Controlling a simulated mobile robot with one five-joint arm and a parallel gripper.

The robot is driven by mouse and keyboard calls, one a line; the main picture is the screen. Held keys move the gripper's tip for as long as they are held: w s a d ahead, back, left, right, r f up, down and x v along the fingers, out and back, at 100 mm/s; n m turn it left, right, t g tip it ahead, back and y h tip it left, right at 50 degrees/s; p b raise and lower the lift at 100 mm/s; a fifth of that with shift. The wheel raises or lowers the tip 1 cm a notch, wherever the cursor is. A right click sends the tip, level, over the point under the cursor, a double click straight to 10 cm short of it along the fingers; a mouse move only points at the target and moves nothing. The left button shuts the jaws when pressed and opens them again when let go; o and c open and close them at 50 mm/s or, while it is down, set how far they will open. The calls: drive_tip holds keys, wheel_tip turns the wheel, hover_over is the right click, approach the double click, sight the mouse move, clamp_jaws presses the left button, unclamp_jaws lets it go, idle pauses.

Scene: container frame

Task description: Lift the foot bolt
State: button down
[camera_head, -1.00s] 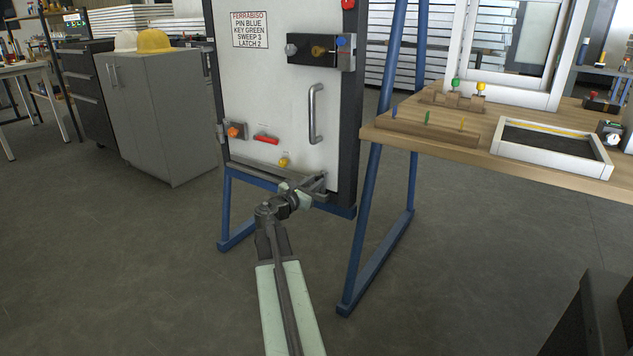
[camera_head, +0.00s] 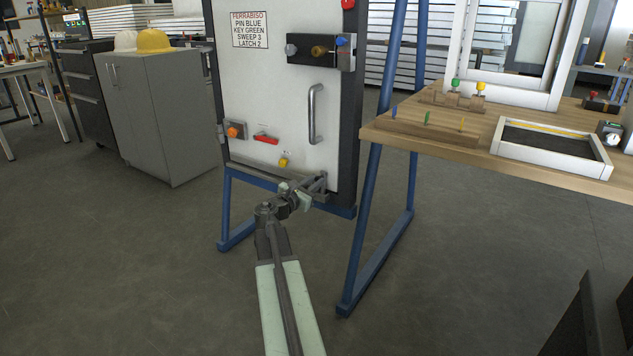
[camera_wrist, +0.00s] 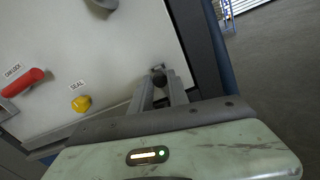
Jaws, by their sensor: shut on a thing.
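The foot bolt (camera_wrist: 160,79) is a small dark knob with a grey metal bracket low on the right edge of the white door panel (camera_head: 270,110). In the wrist view it sits between the tips of my two grey fingers. My gripper (camera_wrist: 163,84) is shut on it, reaching in toward the door's lower corner. In the head view my gripper (camera_head: 321,181) is at that same lower right corner and mostly hides the bolt.
A red camlock handle (camera_head: 266,138) and a yellow seal knob (camera_head: 284,162) are on the door, left of my gripper. A grey pull handle (camera_head: 313,113) is above. The floor in front is clear.

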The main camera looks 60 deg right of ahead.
wheel_tip(320, 180, up, 3)
drive_tip(key=p, duration=0.2)
drive_tip(key=shift+p, duration=0.3)
drive_tip(key=c, duration=1.3)
unclamp_jaws()
drive_tip(key=shift+o, duration=0.2)
drive_tip(key=a, duration=0.8)
drive_tip(key=shift+d, duration=0.1)
